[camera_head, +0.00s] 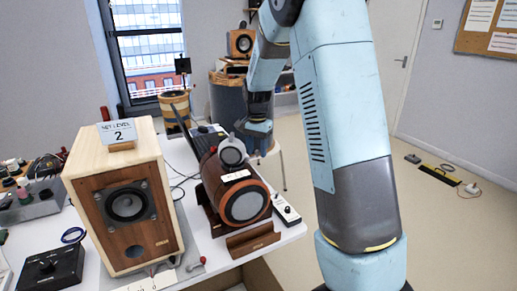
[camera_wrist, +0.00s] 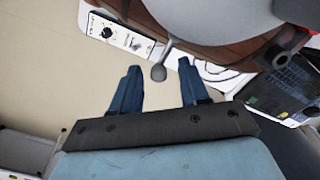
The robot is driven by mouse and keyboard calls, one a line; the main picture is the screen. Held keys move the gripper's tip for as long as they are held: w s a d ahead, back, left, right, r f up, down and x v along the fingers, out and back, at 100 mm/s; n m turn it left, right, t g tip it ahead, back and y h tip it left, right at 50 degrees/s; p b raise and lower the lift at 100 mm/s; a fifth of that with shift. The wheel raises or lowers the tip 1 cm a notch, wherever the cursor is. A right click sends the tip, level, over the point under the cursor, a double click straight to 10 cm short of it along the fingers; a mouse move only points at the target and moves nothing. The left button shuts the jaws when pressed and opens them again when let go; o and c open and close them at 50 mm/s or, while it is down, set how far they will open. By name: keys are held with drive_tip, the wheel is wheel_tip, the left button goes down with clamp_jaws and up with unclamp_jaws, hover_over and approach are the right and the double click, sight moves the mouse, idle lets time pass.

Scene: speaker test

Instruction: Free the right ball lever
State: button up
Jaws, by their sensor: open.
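A round wooden barrel speaker (camera_head: 215,185) with a pale front disc lies in a wooden cradle on the white table. A grey ring-like part (camera_head: 232,151) sits on its top. In the wrist view a grey ball lever (camera_wrist: 158,73) hangs on a short stem beside the barrel's brown edge (camera_wrist: 225,52). My gripper (camera_wrist: 159,67) is open, its two blue fingers pointing at the barrel. The ball shows in the gap between the fingertips, with space on both sides; I cannot tell its depth. In the head view my gripper (camera_head: 257,128) is behind and above the barrel, fingers partly hidden.
A wooden box speaker (camera_head: 125,205) with a "2" sign stands left of the barrel. A white control strip (camera_head: 286,209) lies right of it. A small red-knobbed lever (camera_head: 203,261) is near the front edge. A laptop (camera_wrist: 285,90) is at the right in the wrist view.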

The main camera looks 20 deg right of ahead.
sight(258, 152)
drive_tip(key=shift+c, duration=0.3)
clamp_jaws()
drive_tip(key=shift+d, duration=0.2)
drive_tip(key=shift+a, duration=0.15)
drive_tip(key=s+m, duration=0.1)
drive_tip(key=m, duration=0.1)
drive_tip(key=s+m, duration=0.1)
drive_tip(key=m, duration=0.2)
drive_tip(key=s+m, duration=0.1)
drive_tip(key=m, duration=0.2)
drive_tip(key=shift+a, duration=0.35)
drive_tip(key=m, duration=0.2)
drive_tip(key=s+a+m, duration=0.1)
drive_tip(key=m, duration=0.1)
drive_tip(key=shift+s, duration=0.1)
drive_tip(key=shift+s+a+r+m, duration=0.15)
drive_tip(key=shift+a+m, duration=0.15)
drive_tip(key=shift+m, duration=0.6)
